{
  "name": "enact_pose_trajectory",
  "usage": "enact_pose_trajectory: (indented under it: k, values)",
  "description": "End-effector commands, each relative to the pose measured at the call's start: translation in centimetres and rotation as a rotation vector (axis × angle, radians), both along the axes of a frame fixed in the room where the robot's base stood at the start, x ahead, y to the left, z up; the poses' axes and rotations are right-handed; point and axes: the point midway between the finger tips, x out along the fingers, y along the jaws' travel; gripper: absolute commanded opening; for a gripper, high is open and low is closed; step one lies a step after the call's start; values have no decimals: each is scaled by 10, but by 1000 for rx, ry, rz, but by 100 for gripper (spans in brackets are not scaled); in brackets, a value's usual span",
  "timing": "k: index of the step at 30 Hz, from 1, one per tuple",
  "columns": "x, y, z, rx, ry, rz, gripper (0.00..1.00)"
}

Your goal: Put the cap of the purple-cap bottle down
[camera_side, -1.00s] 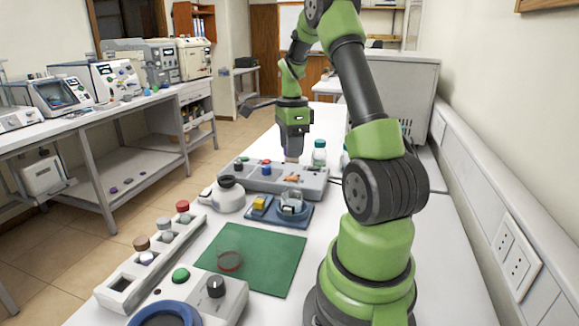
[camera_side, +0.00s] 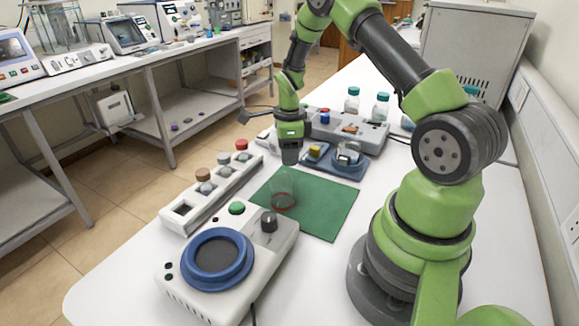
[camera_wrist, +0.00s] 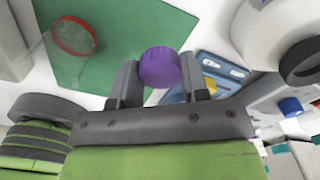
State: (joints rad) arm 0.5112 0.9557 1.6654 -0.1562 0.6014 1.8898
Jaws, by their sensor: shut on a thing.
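The purple cap (camera_wrist: 160,66) sits between the two fingertips of my gripper (camera_wrist: 160,82) in the wrist view, so the gripper is shut on it. In the side view my gripper (camera_side: 290,158) points down near the far left edge of the green mat (camera_side: 325,205). The cap cannot be made out there. In the wrist view the cap appears over the edge of the green mat (camera_wrist: 130,25); its exact height is unclear. I cannot pick out the bottle it belongs to.
A white rack with capped vials (camera_side: 205,190) is left, a blue-ringed device (camera_side: 218,258) in front. A blue tray (camera_side: 345,168) and teal-capped bottles (camera_side: 381,105) are behind.

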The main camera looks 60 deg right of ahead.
Motion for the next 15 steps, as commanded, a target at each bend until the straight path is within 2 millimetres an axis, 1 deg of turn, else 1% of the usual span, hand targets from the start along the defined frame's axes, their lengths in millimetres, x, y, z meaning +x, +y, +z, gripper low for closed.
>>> enact_pose_trajectory:
  k: [7,10,15]
  values:
    - [-1,0,-36,2,2,0,20]
    - [0,0,-42,0,0,0,20]
    - [0,0,-42,0,-1,0,20]
